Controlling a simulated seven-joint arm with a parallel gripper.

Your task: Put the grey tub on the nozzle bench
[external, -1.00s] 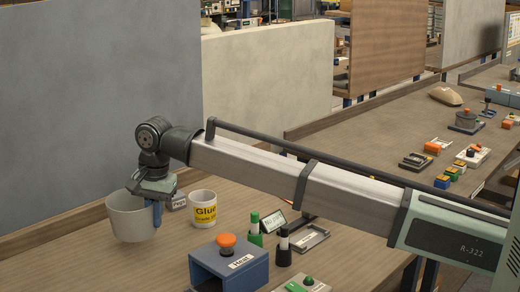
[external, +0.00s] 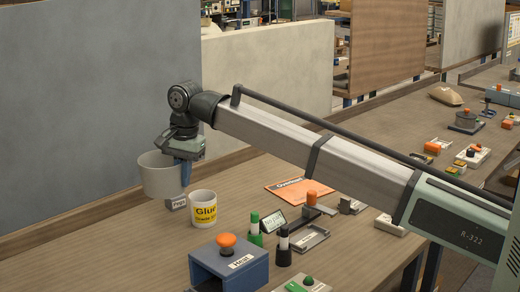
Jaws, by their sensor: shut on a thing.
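The grey tub (external: 160,178) is at the left of the external view, upright and raised above the near wooden bench (external: 110,255). My gripper (external: 184,172) is shut on the tub's right-hand wall, with one blue finger showing on the outside. The other finger is hidden. No sign that I can read marks a nozzle bench; a second bench (external: 400,120) runs along the back right.
A white glue pot (external: 203,210) and a small label block (external: 177,203) stand just below the tub. A blue heat box (external: 229,268), green-and-white bottles, a small display (external: 273,220) and an orange sheet (external: 297,190) lie to the right. Tall grey panels stand behind.

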